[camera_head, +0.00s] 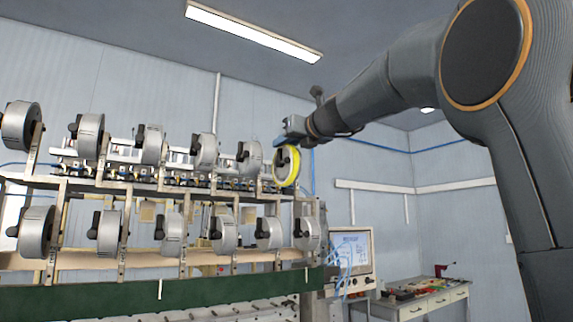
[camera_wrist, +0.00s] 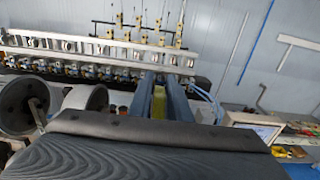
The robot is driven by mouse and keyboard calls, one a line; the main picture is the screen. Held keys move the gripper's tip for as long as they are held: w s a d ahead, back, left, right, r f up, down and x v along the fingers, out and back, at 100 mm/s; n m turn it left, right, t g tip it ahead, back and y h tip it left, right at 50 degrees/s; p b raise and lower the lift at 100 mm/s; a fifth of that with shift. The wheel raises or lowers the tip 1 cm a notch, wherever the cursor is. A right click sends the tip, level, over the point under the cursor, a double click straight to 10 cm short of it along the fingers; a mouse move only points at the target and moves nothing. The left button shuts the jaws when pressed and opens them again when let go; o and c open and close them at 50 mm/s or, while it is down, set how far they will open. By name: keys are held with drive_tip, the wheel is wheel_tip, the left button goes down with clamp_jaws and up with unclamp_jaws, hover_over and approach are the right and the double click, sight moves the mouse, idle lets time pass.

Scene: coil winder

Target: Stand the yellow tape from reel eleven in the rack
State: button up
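The yellow tape (camera_head: 286,167) is a ring with a grey centre at the right end of the winder's upper row of reels. My gripper (camera_head: 292,133) is at its top edge, reaching in from the upper right. In the wrist view, the two blue fingers of my gripper (camera_wrist: 162,98) lie on either side of the yellow tape (camera_wrist: 158,103). Little or no gap shows between fingers and tape, and I cannot tell whether they press on it. The tape appears upright at its reel place. I cannot make out the rack for certain.
Several grey reels (camera_head: 205,151) line the winder's two rows. A monitor (camera_head: 351,250) stands right of the winder. Beyond it, a drawer bench (camera_head: 432,303) carries small items and something red. Open air lies between the winder and my arm.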

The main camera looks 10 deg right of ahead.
drive_tip(key=shift+f, duration=0.15)
idle(0.7)
clamp_jaws()
drive_tip(key=shift+r+p, duration=0.2)
drive_tip(key=shift+p, duration=0.15)
idle(0.3)
idle(0.5)
drive_tip(key=shift+s+a+p, duration=0.25)
drive_tip(key=shift+a, duration=0.55)
drive_tip(key=shift+s+a+p, duration=0.25)
drive_tip(key=shift+a+p, duration=0.05)
drive_tip(key=shift+a, duration=0.45)
drive_tip(key=shift+s+a+p, duration=0.25)
drive_tip(key=shift+a, duration=0.55)
drive_tip(key=b+v, duration=0.2)
drive_tip(key=v, duration=0.9)
drive_tip(key=shift+s, duration=0.3)
